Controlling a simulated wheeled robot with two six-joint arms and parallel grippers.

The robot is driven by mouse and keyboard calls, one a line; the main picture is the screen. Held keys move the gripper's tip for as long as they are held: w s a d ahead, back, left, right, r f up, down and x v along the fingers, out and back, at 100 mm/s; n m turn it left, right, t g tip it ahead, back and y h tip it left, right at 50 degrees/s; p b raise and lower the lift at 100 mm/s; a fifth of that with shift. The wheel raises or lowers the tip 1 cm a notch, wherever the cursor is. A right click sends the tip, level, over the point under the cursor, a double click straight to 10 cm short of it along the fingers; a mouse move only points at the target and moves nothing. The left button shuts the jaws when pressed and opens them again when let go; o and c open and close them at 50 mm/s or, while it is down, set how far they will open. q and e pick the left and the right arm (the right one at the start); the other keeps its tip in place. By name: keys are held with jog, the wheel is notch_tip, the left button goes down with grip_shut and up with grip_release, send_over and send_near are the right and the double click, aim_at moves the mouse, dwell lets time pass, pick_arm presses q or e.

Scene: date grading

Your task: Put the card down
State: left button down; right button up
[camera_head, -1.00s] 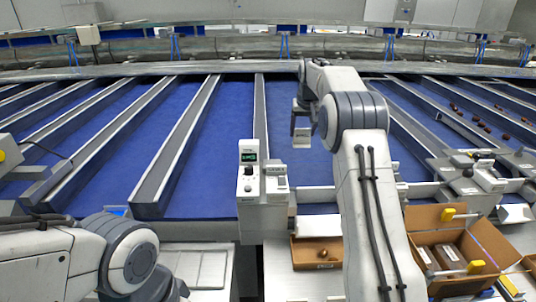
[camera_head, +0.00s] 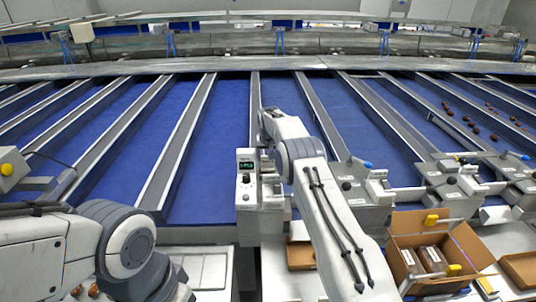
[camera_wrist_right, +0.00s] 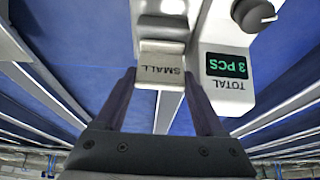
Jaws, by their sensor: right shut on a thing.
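A pale card (camera_wrist_right: 160,72) marked "SMALL" is between the two dark fingers of my right gripper (camera_wrist_right: 160,84) in the right wrist view. The gripper is shut on its edges. The card is right at the front of a grey holder (camera_wrist_right: 160,22) on the counter unit; I cannot tell whether it touches. In the head view my right gripper (camera_head: 267,158) is small and partly hidden by my arm, just above the holder (camera_head: 271,190). My left arm shows at the lower left, but its gripper is out of the picture.
The white counter unit (camera_head: 246,180) with a green display reading "3 PCS" stands beside the holder. Blue lanes with metal dividers (camera_head: 185,140) run behind. An open cardboard box (camera_head: 465,245) with packs stands at the right. Dates (camera_head: 470,125) lie on the right lanes.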

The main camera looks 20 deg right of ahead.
jog(key=shift+f, duration=0.3)
jog(key=shift+f, duration=0.15)
jog(key=o, duration=1.2)
jog(key=shift+s+r+b, duration=0.15)
jog(key=shift+r+b, duration=0.25)
jog(key=shift+r, duration=0.25)
jog(key=shift+b+v, duration=2.05)
jog(key=shift+v, duration=3.5)
